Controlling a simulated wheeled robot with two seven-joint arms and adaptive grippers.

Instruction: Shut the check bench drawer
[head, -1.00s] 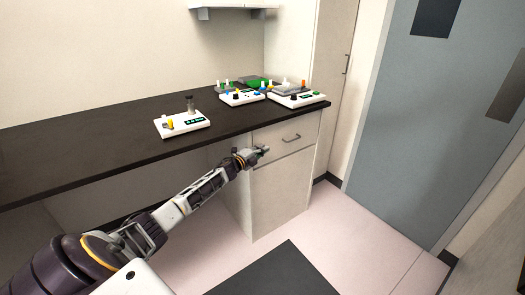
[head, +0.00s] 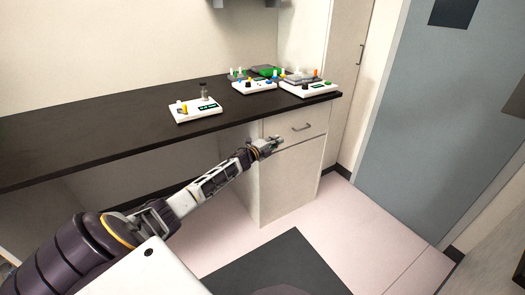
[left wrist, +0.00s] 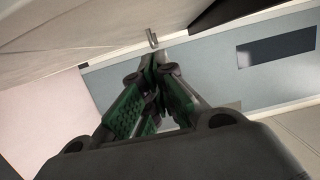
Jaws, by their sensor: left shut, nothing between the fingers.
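The check bench drawer (head: 283,124) is the pale front with a bar handle (head: 301,128), just below the dark worktop at the bench's right end. Its front looks flush or nearly flush with the cabinet; a small gap cannot be ruled out. My left gripper (head: 279,141) is shut and empty, in front of the drawer's lower left part, below and left of the handle. Whether it touches the front cannot be told. In the left wrist view my closed green-padded fingers (left wrist: 160,58) point toward the handle (left wrist: 152,38). My right gripper is not in view.
The dark worktop (head: 100,130) carries a white device (head: 196,110) and several more devices at its right end. Below the drawer is a cabinet front (head: 290,180). A dark mat (head: 275,268) lies on the pink floor. A grey door (head: 430,130) stands at the right.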

